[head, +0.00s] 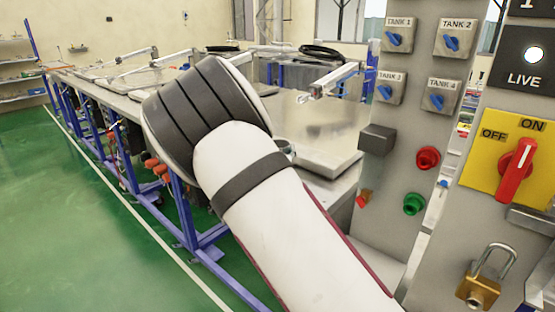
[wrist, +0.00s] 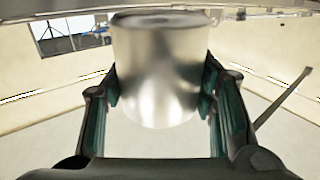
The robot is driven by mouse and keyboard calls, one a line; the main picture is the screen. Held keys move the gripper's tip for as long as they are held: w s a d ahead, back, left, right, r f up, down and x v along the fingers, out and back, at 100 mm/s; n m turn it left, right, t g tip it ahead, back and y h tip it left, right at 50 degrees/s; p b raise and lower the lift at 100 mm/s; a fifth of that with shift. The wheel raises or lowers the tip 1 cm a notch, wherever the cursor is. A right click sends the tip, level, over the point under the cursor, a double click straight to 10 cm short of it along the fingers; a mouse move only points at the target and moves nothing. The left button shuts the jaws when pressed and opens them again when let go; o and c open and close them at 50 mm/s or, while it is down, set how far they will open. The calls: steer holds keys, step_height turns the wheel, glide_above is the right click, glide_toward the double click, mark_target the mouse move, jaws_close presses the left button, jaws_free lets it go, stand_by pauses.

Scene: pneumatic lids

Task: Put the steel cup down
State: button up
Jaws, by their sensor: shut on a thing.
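The steel cup (wrist: 158,75) fills the upper middle of the wrist view, a plain shiny metal cylinder. My gripper (wrist: 160,110) is shut on it, with one dark finger with a green inner pad on each side. The cup's top edge is close to the upper frame edge. What lies directly beneath the cup cannot be told.
A long steel bench (head: 340,130) on blue legs runs to the back left, with lids on it. At right stands a panel with tank knobs (head: 399,40), a red switch (head: 516,170) and a brass padlock (head: 478,290). Green floor at left is clear.

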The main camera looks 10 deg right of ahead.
steer(key=shift+w, duration=0.45)
steer(key=shift+w+a+f, duration=0.1)
steer(key=shift+w+f, duration=0.05)
steer(key=shift+f, duration=1.65)
steer(key=shift+f, duration=0.15)
steer(key=o, duration=1.3)
